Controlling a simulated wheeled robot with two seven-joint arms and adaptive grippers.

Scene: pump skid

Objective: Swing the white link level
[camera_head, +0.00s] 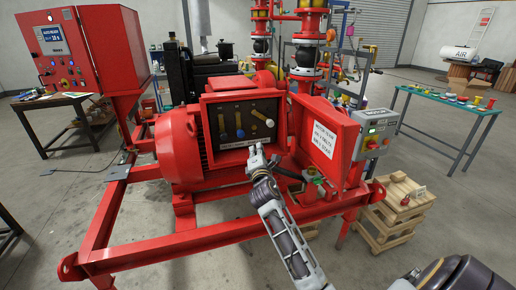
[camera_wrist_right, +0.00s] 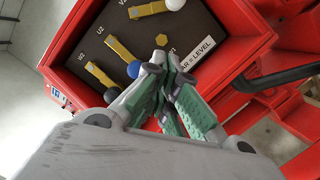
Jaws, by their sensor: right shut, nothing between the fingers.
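The white link is a yellow bar (camera_head: 261,117) with a white knob (camera_head: 270,123), at the right of a dark panel in an open red box. It slopes down to the right in the head view; its white knob (camera_wrist_right: 175,5) is cut by the top edge of the wrist view. Two other yellow links, with a blue knob (camera_wrist_right: 133,69) and a black knob (camera_wrist_right: 111,95), hang nearly upright in the head view. My right gripper (camera_head: 257,152) is shut and empty, below the panel in the head view and apart from the white link. My left gripper is out of view.
The box's red door (camera_head: 323,143) stands open at the right, with a grey button box (camera_head: 376,134) beyond it. A label reading "BAR = LEVEL" (camera_wrist_right: 196,45) is on the box's lower edge. A red motor (camera_head: 180,148) stands left of the box.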

